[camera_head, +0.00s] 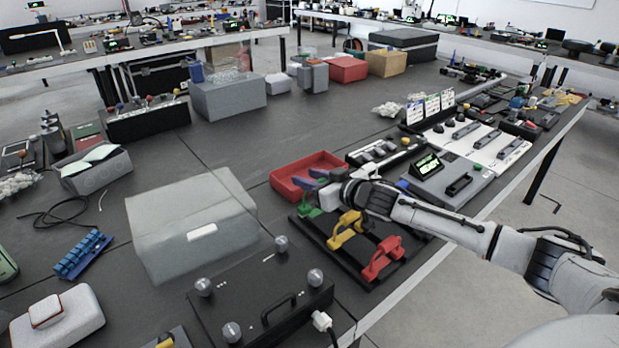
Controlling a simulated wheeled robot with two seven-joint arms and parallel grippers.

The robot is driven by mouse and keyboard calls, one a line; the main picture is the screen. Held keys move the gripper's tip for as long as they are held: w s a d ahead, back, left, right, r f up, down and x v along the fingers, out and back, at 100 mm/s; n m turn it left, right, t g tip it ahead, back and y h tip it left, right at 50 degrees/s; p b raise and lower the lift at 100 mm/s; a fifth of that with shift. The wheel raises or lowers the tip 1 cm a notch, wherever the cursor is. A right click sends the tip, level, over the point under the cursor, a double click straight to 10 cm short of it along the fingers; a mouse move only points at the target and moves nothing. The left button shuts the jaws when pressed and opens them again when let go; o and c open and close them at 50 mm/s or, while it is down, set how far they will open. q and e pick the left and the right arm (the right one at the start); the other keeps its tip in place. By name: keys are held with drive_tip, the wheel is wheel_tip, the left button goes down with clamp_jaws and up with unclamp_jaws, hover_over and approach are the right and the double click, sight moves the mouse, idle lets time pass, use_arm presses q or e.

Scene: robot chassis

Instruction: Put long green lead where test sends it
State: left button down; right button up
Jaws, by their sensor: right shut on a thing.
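A dark rack (327,246) on the bench holds a row of clip-like leads: a green lead (308,210) at its far left end, a yellow lead (345,231) in the middle and a red lead (383,257) nearest. My right gripper (312,188) reaches in from the right and is shut on the green lead at the rack's end. The fingers and wrist hide part of it, so I cannot tell its full length or whether it is off the rack. A grey test unit with a lit green screen (428,165) stands right of the wrist. My left gripper is out of view.
A red tray (283,182) lies just behind my gripper. A white panel (473,146) with dark slots and upright label cards (433,106) stands farther right. A grey box (190,225) and a black knobbed panel (262,297) are left and in front.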

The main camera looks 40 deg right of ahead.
drive_tip(key=shift+f+b, duration=0.8)
drive_tip(key=shift+f, duration=0.4)
drive_tip(key=o, duration=1.1)
drive_tip(key=shift+f, duration=0.1)
wheel_tip(320, 180, up, 10)
drive_tip(key=shift+r+p, duration=0.1)
drive_tip(key=shift+p, duration=0.5)
